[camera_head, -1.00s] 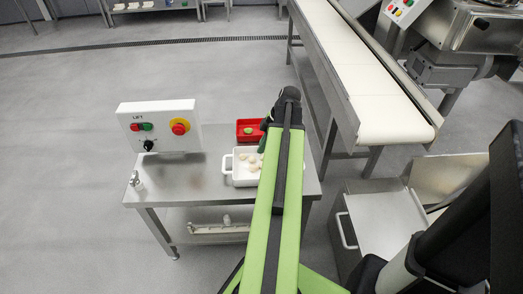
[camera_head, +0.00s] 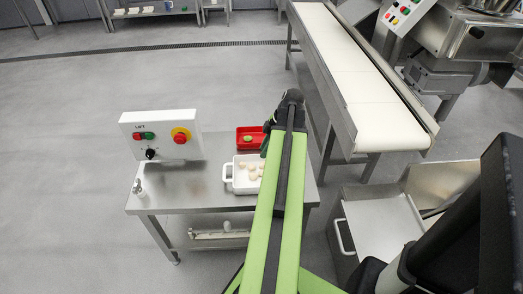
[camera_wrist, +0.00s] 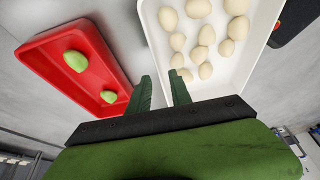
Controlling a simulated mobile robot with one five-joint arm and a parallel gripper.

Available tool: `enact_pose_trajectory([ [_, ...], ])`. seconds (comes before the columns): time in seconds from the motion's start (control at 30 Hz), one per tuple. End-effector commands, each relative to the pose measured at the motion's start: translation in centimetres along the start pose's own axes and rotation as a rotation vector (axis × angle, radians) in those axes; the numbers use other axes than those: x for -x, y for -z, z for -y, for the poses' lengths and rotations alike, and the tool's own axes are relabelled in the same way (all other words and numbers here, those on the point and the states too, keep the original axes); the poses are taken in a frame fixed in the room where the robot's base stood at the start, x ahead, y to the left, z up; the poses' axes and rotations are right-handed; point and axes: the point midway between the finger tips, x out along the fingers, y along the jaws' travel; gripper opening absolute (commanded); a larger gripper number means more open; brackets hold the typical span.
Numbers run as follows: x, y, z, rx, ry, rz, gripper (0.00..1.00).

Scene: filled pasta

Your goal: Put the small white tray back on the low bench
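The small white tray (camera_head: 245,189) stands on the steel table (camera_head: 185,196) and holds several pale round pasta pieces. It has a loop handle on its left side, and my arm hides its right side. In the wrist view, the white tray (camera_wrist: 232,70) lies beyond my gripper, to the right. My gripper (camera_wrist: 160,92) is open, its two green fingers apart at the tray's near left corner. I cannot tell whether they touch the tray wall. In the head view the fingers are mostly hidden by my arm. I cannot tell which surface is the low bench.
A red tray (camera_head: 241,145) with green pieces sits behind the white one; the red tray (camera_wrist: 45,58) is left in the wrist view. A lift control box (camera_head: 160,140) and a small metal fitting (camera_head: 138,188) are on the table's left. A conveyor (camera_head: 365,90) stands behind right.

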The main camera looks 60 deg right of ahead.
Motion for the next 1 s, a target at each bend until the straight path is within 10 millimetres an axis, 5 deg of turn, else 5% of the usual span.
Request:
enact_pose_trajectory([
  [0.1, 4.0, 0.5, 0.0, -0.002, 0.000, 0.000, 0.25],
  [0.33, 8.5, 0.3, 0.0, -0.001, 0.000, 0.000, 0.25],
  [1.0, 8.8, 0.0, 0.0, 0.000, 0.000, 0.000, 0.25],
])
